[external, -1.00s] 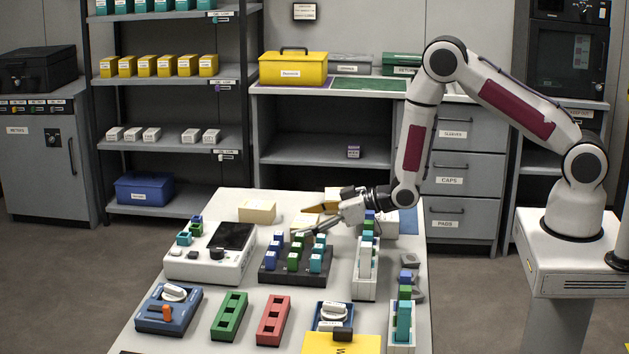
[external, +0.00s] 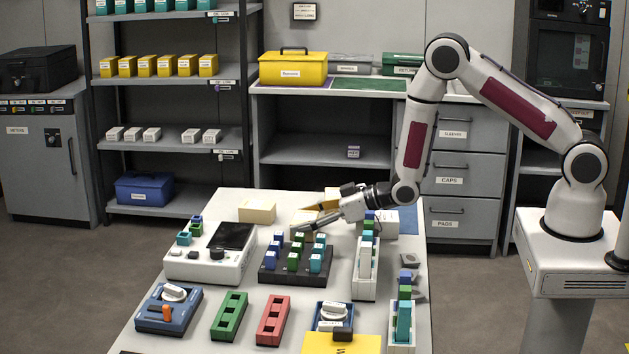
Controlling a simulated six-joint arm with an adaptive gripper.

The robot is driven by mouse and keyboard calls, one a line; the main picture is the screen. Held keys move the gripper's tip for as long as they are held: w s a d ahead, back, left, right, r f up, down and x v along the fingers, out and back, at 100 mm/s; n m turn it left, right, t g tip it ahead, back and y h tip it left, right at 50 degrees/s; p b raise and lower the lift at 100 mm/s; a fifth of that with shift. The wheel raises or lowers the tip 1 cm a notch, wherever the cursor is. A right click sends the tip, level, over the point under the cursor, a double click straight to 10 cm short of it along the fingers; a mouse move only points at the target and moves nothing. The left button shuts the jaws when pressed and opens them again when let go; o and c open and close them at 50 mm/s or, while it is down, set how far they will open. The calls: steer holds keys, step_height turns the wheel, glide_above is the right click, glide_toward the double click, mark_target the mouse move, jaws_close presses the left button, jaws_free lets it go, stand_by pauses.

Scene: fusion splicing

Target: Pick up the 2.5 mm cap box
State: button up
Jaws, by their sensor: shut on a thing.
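My gripper (external: 303,226) reaches in from the right over the back of a black rack (external: 268,277). Its fingers are shut on a small cap box at the back of the rack, which they largely cover. The rack holds rows of small blue (external: 278,238), green (external: 295,260) and teal (external: 316,263) boxes with pale tops. Their labels are too small to read, so I cannot tell which is marked 2.5 mm. I cannot tell whether the held box is clear of the rack.
A white splicer-like device (external: 192,264) stands left of the rack and a white stand (external: 364,285) to its right. Pale boxes (external: 257,211) lie behind. Green (external: 229,317) and red (external: 272,320) trays stand in front.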

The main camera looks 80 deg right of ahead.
mark_target(305, 217)
steer(key=shift+r, duration=4.6)
